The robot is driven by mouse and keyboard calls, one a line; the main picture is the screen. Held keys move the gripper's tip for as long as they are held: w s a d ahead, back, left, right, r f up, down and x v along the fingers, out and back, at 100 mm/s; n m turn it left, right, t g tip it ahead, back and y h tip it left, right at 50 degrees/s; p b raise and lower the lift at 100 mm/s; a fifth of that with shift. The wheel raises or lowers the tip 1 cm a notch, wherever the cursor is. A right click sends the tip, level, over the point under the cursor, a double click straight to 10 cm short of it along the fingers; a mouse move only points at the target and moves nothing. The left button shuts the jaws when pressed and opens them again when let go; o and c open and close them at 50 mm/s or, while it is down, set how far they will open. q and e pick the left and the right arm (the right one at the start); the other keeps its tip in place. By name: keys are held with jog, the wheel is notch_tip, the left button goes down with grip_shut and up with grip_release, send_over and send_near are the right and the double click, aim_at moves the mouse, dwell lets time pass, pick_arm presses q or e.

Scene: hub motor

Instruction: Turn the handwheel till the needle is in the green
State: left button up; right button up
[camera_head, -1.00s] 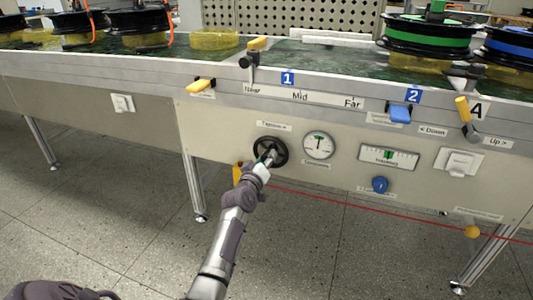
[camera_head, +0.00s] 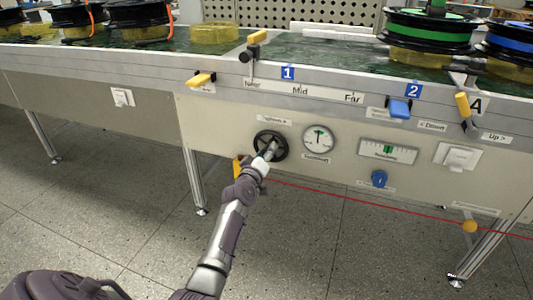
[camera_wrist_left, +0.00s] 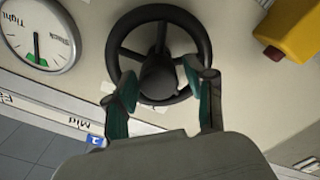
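The black handwheel (camera_head: 284,141) sits on the beige front panel, and it also fills the top middle of the left wrist view (camera_wrist_left: 204,40). My left gripper (camera_head: 267,153) is at the handwheel. In the left wrist view its teal-padded fingers (camera_wrist_left: 159,82) are spread on either side of the wheel's hub, over the spokes; whether they touch it is unclear. The round gauge (camera_head: 318,139) is right of the handwheel. Its needle points up at the small green zone; in the left wrist view the gauge (camera_wrist_left: 40,33) appears inverted with the needle over the green. My right gripper is out of view.
A yellow box with a red button (camera_wrist_left: 297,32) is beside the handwheel. A red cord (camera_head: 350,197) runs right below the panel's controls. A horizontal meter (camera_head: 388,151), a blue knob (camera_head: 379,179) and a switch (camera_head: 457,156) are further right.

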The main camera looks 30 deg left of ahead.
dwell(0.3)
pick_arm(q)
jog(key=v, duration=1.2)
